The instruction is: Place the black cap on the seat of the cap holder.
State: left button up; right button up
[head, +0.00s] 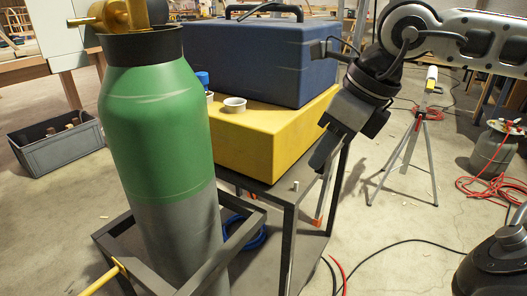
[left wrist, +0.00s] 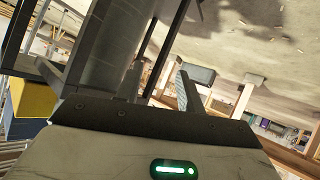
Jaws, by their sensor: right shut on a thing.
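My right gripper (head: 325,153) comes in from the upper right in the head view and points down and left. It is beside the right face of the yellow box, above the cart's edge. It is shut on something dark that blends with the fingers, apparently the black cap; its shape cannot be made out. A small white ring-like cup (head: 234,104) stands on the yellow box, left of the gripper; I cannot tell whether it is the cap holder. My left gripper (left wrist: 157,88) shows in the left wrist view with its fingers apart and nothing visible between them.
A green and grey gas cylinder (head: 160,140) fills the left front. A blue case (head: 245,55) sits on the yellow box (head: 260,140) on a dark cart (head: 275,190). A small pale peg (head: 295,185) is near its edge. A tripod (head: 415,140) and cables are at the right.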

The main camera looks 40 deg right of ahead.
jog(key=w+d+f+p, duration=0.1)
jog(key=w+d+f, duration=0.1)
jog(key=w+f, duration=0.1)
jog(key=w+d+f+p, duration=0.1)
jog(key=w+d+f, duration=0.1)
jog(key=w, duration=0.2)
jog(key=w+d+f+p, duration=0.1)
jog(key=w+d+f, duration=0.1)
jog(key=w+f, duration=0.1)
jog(key=shift+w+f, duration=0.35)
jog(key=shift+w, duration=0.1)
jog(key=shift+w+f, duration=0.3)
jog(key=shift+f, duration=0.15)
notch_tip(320, 180, down, 3)
jog(key=shift+d+r+b, duration=0.1)
jog(key=shift+b, duration=0.4)
jog(key=shift+f, duration=0.3)
pick_arm(q)
jog(key=shift+s+a+f+g, duration=0.2)
jog(key=shift+a+g, duration=0.1)
pick_arm(e)
jog(key=o, duration=0.9)
jog(key=shift+o, duration=0.2)
